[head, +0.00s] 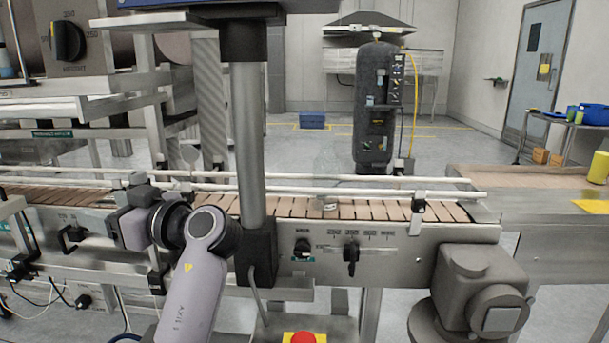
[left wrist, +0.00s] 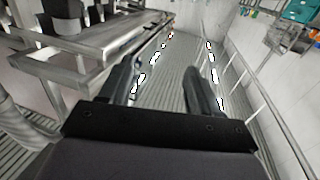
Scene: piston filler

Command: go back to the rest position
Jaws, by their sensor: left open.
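My left arm comes up from the bottom of the head view. Its gripper (head: 125,222) is at the near side of the conveyor (head: 375,209), in front of the rail and left of the upright post (head: 249,145). In the left wrist view the two dark fingers (left wrist: 160,88) stand wide apart with nothing between them. The slatted belt runs away beyond them. In the head view the fingertips are small and partly hidden by the wrist. My right gripper is in neither view.
A black knob (head: 351,252) and a red button (head: 303,338) are on the machine's front. A grey motor housing (head: 478,292) juts out at the lower right. A steel table (head: 560,220) adjoins the conveyor. A dark tank (head: 373,105) stands behind, with open floor around it.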

